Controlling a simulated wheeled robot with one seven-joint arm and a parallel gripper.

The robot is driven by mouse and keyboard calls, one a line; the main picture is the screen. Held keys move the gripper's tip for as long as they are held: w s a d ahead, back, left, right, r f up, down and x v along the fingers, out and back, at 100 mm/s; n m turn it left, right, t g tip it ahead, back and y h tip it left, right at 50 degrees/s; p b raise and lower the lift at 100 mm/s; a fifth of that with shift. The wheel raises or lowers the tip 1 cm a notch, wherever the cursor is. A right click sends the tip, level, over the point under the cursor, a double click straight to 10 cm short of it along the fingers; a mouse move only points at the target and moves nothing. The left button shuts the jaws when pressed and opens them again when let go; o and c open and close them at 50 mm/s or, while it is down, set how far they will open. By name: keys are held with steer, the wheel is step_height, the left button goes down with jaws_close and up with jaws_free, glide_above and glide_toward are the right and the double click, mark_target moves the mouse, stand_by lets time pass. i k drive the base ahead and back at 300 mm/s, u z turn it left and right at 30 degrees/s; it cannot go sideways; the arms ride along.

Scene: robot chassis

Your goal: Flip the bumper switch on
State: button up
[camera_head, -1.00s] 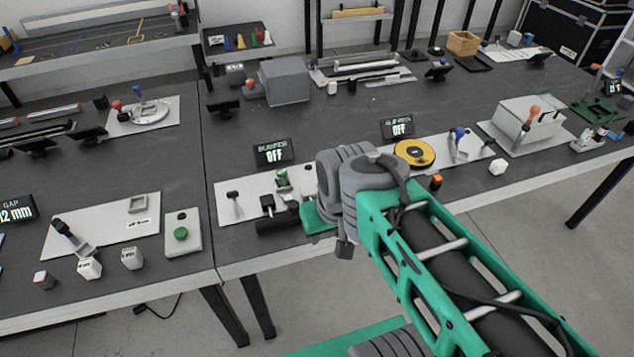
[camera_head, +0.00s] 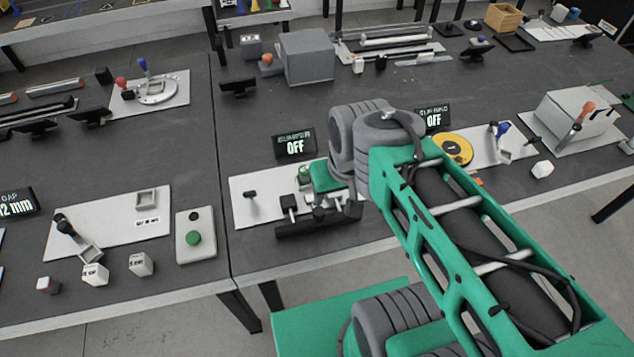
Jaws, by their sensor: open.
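A black display (camera_head: 295,146) reads OFF; its upper line is too blurred to read surely. Which of these is the bumper switch I cannot tell surely. My gripper (camera_head: 314,209) is open, at the panel's front edge, right of the dark lever. My green wrist and grey arm joint hide the panel's right part. The fingertips are small, and whether they touch anything is unclear.
Right of my arm are a second display reading OFF (camera_head: 434,119), a yellow disc (camera_head: 455,149) and a white cube (camera_head: 542,169). A grey box (camera_head: 307,57) stands behind. At left is a box with a green button (camera_head: 194,238). The dark tabletop between is mostly clear.

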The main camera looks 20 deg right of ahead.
mark_target(251, 194)
steer(key=z, duration=2.45)
steer(key=k, duration=1.8)
steer(key=u, duration=2.3)
steer(key=i, duration=0.5)
steer(key=u, duration=0.1)
